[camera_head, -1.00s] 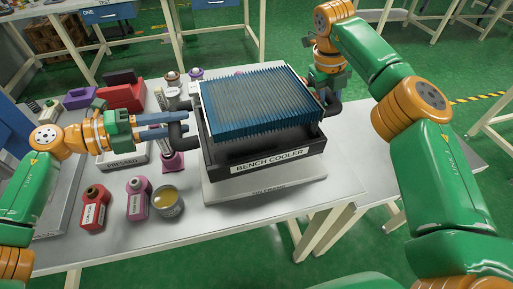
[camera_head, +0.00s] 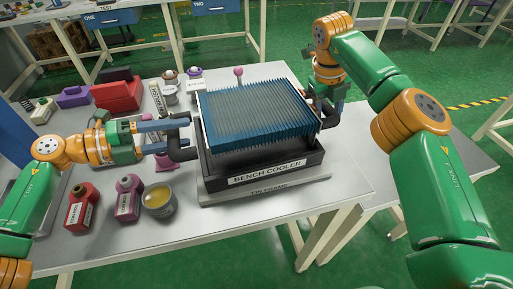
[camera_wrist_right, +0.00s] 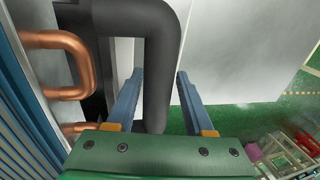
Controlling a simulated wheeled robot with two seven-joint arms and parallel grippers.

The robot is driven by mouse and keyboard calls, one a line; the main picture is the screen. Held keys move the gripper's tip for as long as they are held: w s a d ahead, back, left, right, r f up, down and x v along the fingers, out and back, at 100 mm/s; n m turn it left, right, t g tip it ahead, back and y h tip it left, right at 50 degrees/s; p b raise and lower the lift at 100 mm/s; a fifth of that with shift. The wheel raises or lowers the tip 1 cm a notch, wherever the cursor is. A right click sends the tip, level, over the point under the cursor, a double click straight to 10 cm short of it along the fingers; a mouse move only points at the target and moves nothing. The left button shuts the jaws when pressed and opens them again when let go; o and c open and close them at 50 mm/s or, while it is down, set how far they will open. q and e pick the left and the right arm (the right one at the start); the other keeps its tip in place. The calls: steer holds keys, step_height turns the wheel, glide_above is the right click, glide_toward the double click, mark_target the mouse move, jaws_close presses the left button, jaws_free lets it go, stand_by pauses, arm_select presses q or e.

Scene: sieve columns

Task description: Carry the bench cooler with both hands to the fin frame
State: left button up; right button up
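The bench cooler (camera_head: 266,173) is a black tray with a block of blue fins (camera_head: 258,115). It sits level on the pale plate labelled as the fin frame (camera_head: 270,191) and appears to rest on it. My left gripper (camera_head: 176,136) is open at the cooler's left black handle (camera_head: 183,154), fingers spread apart. My right gripper (camera_wrist_right: 158,95) is open around the right black handle (camera_wrist_right: 158,60), with a visible gap to one finger in the right wrist view. In the head view the right fingers are mostly hidden behind the cooler's right side.
A red bottle (camera_head: 82,209), a pink bottle (camera_head: 127,199) and an open tin (camera_head: 159,199) stand front left. A red box (camera_head: 117,94) and a purple box (camera_head: 74,97) lie back left. A pink-topped pin (camera_head: 239,75) stands behind the cooler. The table's front right is clear.

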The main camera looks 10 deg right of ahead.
arm_select(q)
steer(key=shift+r, duration=0.1)
steer(key=v, duration=0.7)
steer(key=shift+a, duration=0.4)
steer(key=shift+s, duration=0.1)
